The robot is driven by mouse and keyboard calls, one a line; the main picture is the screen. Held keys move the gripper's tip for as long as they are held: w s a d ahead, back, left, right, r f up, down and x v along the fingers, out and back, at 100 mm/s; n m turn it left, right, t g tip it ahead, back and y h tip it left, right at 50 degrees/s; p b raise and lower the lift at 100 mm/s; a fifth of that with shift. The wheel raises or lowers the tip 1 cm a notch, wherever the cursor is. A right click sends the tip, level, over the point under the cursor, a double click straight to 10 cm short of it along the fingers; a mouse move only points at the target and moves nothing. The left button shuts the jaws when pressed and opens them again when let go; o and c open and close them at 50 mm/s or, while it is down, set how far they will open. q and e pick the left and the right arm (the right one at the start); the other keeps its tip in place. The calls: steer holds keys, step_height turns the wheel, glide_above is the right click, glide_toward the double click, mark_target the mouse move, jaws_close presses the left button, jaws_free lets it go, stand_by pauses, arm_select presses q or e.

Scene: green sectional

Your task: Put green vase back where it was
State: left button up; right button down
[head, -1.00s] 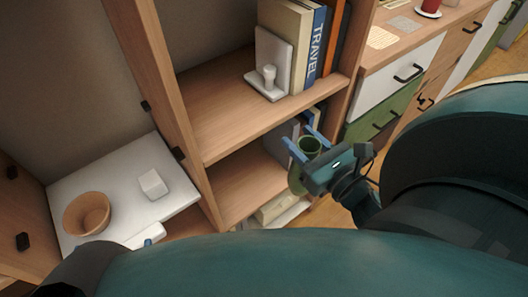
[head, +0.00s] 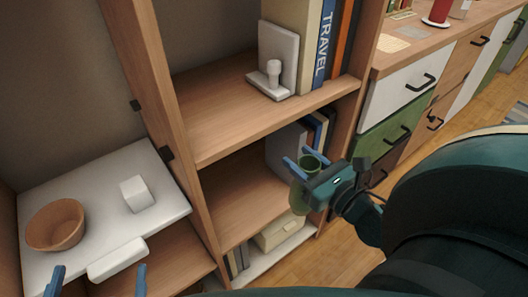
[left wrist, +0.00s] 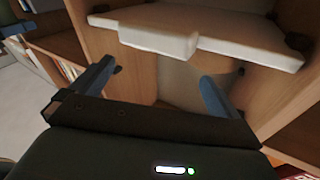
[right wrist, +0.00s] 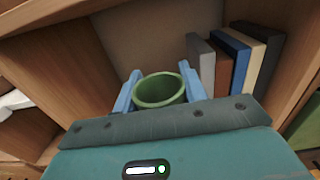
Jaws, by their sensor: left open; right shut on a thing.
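The green vase (head: 311,164) is held in my right gripper (head: 301,164), in front of the middle shelf opening of the bookcase. In the right wrist view the vase (right wrist: 159,90) stands between the two blue fingers, its open rim showing; its lower part is hidden by the gripper body. My left gripper (head: 97,282) is open and empty at the bottom left of the head view, below the white shelf. In the left wrist view its fingers (left wrist: 157,85) are wide apart. The middle shelf (head: 235,195) has bare wood at its left.
Several books (right wrist: 240,60) stand at the right of the middle shelf. A white bookend (head: 278,65) and books fill the right of the shelf above. A wooden bowl (head: 56,225) and a white block (head: 136,194) rest on the white shelf (head: 90,185). A box (head: 281,232) sits below.

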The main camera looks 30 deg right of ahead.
steer(key=w+a+b, duration=0.1)
steer(key=w+b, duration=0.1)
steer(key=w, duration=1.1)
arm_select(q)
steer(key=b, duration=0.2)
steer(key=d+t+h+b, duration=0.1)
steer(key=shift+w+d+r+n+b, duration=0.1)
steer(key=shift+w+r+n+b, duration=0.1)
steer(key=shift+n+b, duration=0.2)
arm_select(e)
step_height(320, 180, down, 7)
steer(key=shift+w, duration=0.3)
arm_select(q)
steer(key=shift+f, duration=0.1)
arm_select(e)
steer(key=shift+f, duration=0.1)
steer(key=c, duration=0.8)
jaws_free()
arm_select(q)
steer(key=shift+f, duration=0.1)
